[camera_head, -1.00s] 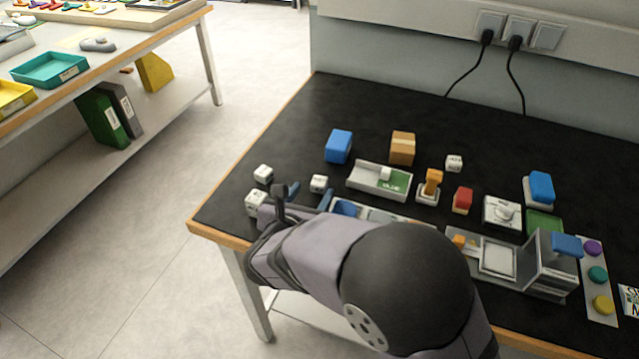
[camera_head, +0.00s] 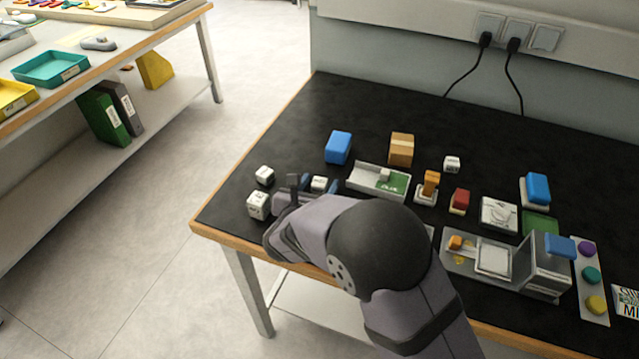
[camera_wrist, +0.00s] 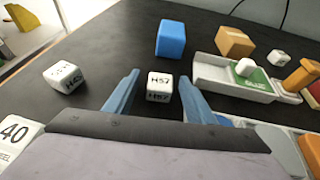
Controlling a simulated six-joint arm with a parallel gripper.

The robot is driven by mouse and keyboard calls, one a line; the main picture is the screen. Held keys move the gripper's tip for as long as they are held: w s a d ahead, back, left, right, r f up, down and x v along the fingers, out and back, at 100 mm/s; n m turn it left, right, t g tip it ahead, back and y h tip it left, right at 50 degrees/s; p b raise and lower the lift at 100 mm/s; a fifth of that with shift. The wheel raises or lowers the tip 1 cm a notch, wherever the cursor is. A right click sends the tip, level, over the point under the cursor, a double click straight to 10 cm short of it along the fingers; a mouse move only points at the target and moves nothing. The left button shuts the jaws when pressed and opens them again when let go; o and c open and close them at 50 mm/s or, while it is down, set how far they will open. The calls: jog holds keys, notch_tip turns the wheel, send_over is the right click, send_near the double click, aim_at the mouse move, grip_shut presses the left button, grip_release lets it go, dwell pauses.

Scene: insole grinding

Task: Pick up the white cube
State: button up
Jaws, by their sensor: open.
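Several white cubes with dark print are on the black table. One white cube (camera_wrist: 158,87), marked "H57", lies between the two fingers of my gripper (camera_wrist: 160,90) in the wrist view, near the fingertips. My gripper (camera_head: 305,184) is open, and in the head view this cube (camera_head: 319,184) shows just at its fingers. A second white cube (camera_head: 264,175) stands to the left, and it also shows in the wrist view (camera_wrist: 64,77). A larger white cube (camera_head: 258,204) is near the table's left front corner. Another small white cube (camera_head: 452,164) is farther right.
A blue block (camera_head: 338,147) and a brown box (camera_head: 401,149) stand behind. A grey tray with a green pad (camera_head: 365,190) and a white cube in it lies close to the right. A grey fixture (camera_head: 545,265) stands at the right front. The table's left back is clear.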

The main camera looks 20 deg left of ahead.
aim_at(322, 183)
jog(key=c, duration=1.1)
notch_tip(322, 183, up, 10)
jog(key=shift+b, duration=0.4)
jog(key=shift+w+d+r+p, duration=0.15)
jog(key=shift+w+d+p, duration=0.1)
jog(key=shift+d+p, duration=0.1)
jog(key=w+r+m+h+p, duration=0.1)
jog(key=w+r+p, duration=0.2)
jog(key=w, duration=0.7)
jog(key=shift+w+a+r, duration=0.25)
jog(key=shift+a+r, duration=0.1)
jog(key=shift+r, duration=0.65)
